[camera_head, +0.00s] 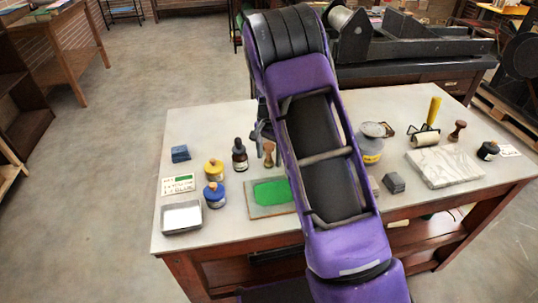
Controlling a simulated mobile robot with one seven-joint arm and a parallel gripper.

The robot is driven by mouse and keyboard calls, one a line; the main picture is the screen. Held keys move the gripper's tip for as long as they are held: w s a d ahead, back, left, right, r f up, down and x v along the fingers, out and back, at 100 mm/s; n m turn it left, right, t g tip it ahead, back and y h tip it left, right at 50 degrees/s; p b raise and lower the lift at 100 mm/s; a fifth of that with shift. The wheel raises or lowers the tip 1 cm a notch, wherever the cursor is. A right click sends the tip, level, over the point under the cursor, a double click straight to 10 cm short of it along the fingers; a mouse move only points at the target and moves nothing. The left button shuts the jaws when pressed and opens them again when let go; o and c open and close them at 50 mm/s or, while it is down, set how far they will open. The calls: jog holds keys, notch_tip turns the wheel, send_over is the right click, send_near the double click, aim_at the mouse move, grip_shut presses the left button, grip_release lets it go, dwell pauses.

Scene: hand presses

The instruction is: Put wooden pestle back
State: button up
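A small light-wood pestle-shaped piece (268,153) stands or hangs upright just behind the slab with green ink (270,192). Its top meets the dark parts of my gripper (264,138), which is mostly hidden behind my purple arm. I cannot tell whether the fingers are closed on the piece or only beside it, nor whether its foot touches the table. A second, darker wooden piece with a knob (457,131) stands upright at the right, behind the marble slab (445,167), away from my gripper.
On the table (200,128), a dropper bottle (240,155), yellow jar (214,172), blue jar (215,195) and metal tray (182,217) stand left. A grey-lidded jar (372,145), brayer (425,138) and black jar (488,150) stand right. The back left is clear.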

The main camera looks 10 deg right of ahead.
notch_tip(320, 180, up, 12)
jog(key=shift+s+r+p, duration=0.15)
jog(key=shift+r+p, duration=0.05)
jog(key=shift+p, duration=0.35)
dwell(0.3)
